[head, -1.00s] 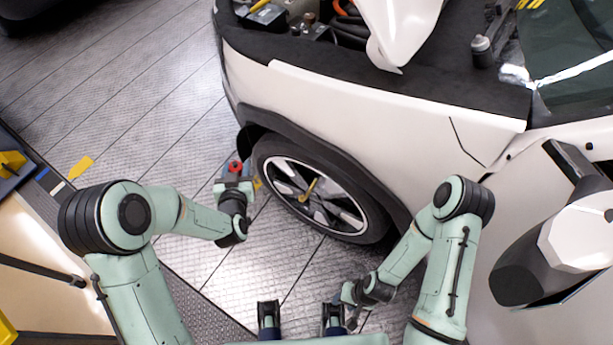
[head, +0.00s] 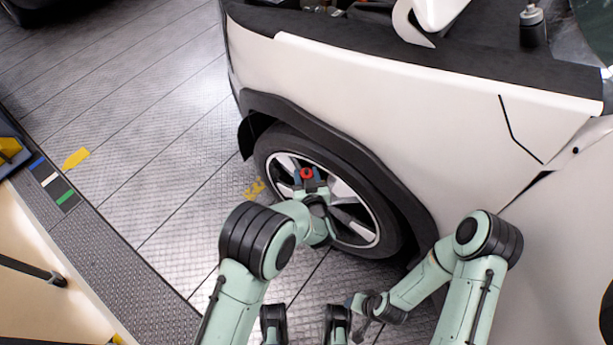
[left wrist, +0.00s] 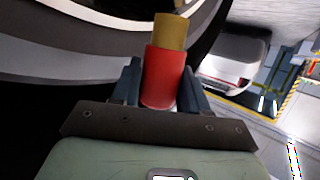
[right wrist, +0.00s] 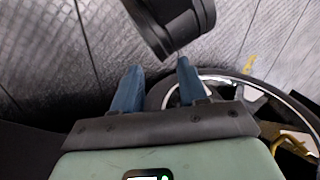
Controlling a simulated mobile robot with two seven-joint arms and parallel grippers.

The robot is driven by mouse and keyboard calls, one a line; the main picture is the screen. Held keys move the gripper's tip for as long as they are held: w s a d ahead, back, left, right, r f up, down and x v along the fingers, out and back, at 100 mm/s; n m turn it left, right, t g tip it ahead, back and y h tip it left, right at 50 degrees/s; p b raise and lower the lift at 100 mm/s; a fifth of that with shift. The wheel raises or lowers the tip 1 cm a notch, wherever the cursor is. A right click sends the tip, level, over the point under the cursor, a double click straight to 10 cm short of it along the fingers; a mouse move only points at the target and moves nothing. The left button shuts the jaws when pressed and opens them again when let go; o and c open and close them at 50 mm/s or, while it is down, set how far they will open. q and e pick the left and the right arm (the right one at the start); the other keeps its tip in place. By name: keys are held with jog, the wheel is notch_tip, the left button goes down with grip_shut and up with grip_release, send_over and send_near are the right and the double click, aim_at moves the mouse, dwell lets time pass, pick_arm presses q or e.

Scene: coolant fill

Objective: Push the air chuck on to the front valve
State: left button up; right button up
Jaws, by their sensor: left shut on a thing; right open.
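The air chuck (head: 307,173) has a red body and shows in front of the front wheel (head: 362,233) in the head view. My left gripper (head: 311,184) is shut on it. In the left wrist view, the red chuck (left wrist: 164,78) sits between the fingers with its brass-coloured end pointing away from the palm. The front valve cannot be made out; my left gripper covers part of the wheel. Whether the chuck touches anything at the wheel cannot be told. My right gripper (right wrist: 160,82) is open and empty, low beside the wheel's near side.
The white car's fender (head: 400,90) rises above the wheel, with the front compartment open. A yellow part (right wrist: 290,148) shows by the wheel in the right wrist view.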

jog(key=shift+s+r, duration=0.1)
jog(key=shift+s, duration=0.05)
pick_arm(q)
jog(key=shift+f, duration=0.15)
jog(key=shift+f+b, duration=1.7)
jog(key=shift+f, duration=1.05)
pick_arm(e)
jog(key=w+d+f+t+h, duration=0.1)
jog(key=w+d+f, duration=0.1)
jog(key=w+f, duration=0.2)
jog(key=shift+w+d, duration=0.3)
jog(key=shift+w, duration=0.1)
jog(key=shift+r, duration=0.3)
pick_arm(q)
jog(key=shift+f+b, duration=0.65)
jog(key=shift+f, duration=0.95)
pick_arm(e)
jog(key=shift+f, duration=1.05)
pick_arm(q)
jog(key=o, duration=1.2)
